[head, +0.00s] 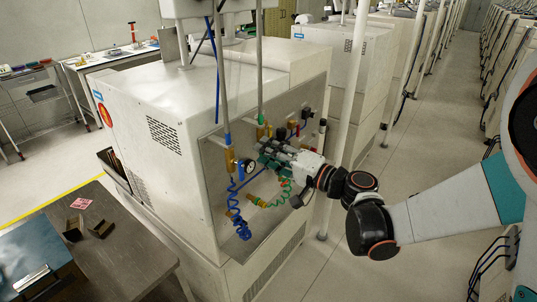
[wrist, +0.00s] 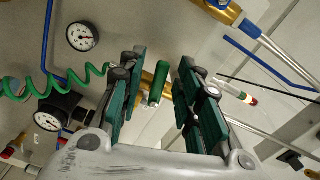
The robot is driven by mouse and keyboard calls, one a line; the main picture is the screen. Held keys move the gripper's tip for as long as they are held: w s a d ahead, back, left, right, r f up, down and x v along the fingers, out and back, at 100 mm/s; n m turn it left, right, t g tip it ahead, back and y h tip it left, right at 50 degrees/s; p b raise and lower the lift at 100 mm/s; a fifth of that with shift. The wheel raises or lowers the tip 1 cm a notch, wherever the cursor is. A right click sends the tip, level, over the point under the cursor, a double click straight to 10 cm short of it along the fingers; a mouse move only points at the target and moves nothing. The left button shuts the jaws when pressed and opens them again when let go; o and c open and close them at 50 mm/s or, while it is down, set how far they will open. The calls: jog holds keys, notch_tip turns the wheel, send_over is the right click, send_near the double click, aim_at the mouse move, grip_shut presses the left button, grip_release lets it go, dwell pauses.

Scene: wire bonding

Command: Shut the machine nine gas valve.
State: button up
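My gripper (head: 268,152) reaches to the metal service panel (head: 212,160) on the side of a white machine (head: 160,95). In the wrist view my gripper (wrist: 162,62) is open, its green-padded fingers apart. A green valve handle (wrist: 158,82) shows between the fingers, with a visible gap on each side. It sits on a brass fitting (wrist: 147,92), partly hidden by the fingers. In the head view the gripper hides this handle. I cannot read a machine number.
Pressure gauges (wrist: 82,37) and a green coiled hose (wrist: 45,84) are beside the fingers. Another brass fitting (wrist: 222,10) is at the top of the wrist view. A blue coiled hose (head: 237,205) hangs on the panel, and a white post (head: 350,90) stands near my arm.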

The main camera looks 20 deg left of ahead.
jog(key=shift+a, duration=0.1)
grip_shut()
jog(key=shift+r+m, duration=0.25)
jog(key=shift+m, duration=0.6)
jog(key=shift+r+m, duration=0.2)
jog(key=shift+m, duration=0.65)
grip_release()
